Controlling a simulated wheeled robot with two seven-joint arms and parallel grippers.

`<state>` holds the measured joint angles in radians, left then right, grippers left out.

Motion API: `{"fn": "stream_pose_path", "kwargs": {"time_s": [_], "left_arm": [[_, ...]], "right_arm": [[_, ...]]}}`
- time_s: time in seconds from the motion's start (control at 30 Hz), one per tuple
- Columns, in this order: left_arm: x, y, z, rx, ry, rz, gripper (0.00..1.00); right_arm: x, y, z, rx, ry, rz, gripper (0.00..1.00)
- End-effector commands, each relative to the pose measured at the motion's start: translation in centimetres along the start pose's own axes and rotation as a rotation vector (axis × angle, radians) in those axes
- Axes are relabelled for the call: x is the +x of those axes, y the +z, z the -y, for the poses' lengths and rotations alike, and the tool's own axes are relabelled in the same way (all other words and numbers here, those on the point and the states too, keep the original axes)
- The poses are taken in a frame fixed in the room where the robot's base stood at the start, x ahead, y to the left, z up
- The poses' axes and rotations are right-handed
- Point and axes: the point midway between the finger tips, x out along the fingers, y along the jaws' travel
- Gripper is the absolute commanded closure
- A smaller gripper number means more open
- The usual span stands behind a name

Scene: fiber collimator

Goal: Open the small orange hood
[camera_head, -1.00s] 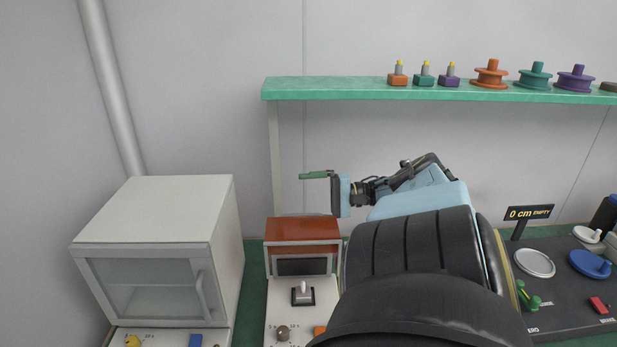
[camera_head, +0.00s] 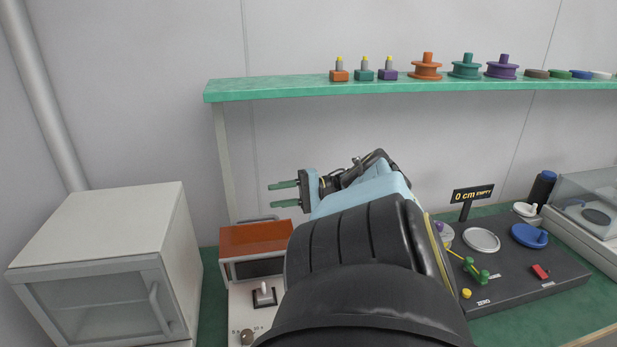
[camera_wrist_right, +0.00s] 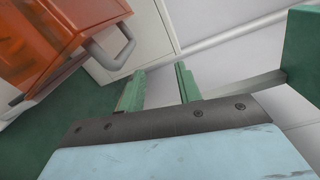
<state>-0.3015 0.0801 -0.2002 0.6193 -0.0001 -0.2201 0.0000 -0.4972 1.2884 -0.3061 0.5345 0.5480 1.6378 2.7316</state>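The small orange hood (camera_head: 256,238) sits on a small light-coloured station left of my right arm in the head view. It appears lowered over a dark opening. In the right wrist view the hood (camera_wrist_right: 55,35) is at upper left, with a grey loop handle (camera_wrist_right: 112,50) on its side. My right gripper (camera_head: 284,194) is above and behind the hood, its two green fingers apart and empty. In the right wrist view the fingers (camera_wrist_right: 158,85) point toward the area right of the handle, not touching it. My left gripper is out of view.
A white cabinet (camera_head: 105,250) with a glass door stands left of the hood. A green shelf (camera_head: 300,88) with small parts runs behind and above. A dark panel (camera_head: 530,275) with knobs lies to the right. A toggle switch (camera_head: 264,295) is in front of the hood.

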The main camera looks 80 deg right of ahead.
Motion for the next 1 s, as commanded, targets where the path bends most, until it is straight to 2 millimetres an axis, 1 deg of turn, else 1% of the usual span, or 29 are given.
{"fn": "stream_pose_path", "kwargs": {"time_s": [0.53,0.87,1.0], "left_arm": [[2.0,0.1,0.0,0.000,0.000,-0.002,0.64],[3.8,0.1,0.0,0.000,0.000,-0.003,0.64],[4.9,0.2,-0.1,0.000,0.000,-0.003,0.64]], "right_arm": [[-3.9,0.0,-0.5,0.001,0.003,-0.001,0.66],[-6.2,0.0,-0.6,0.001,0.003,-0.001,0.66],[-7.2,0.0,-0.7,0.001,0.003,-0.001,0.66]]}}
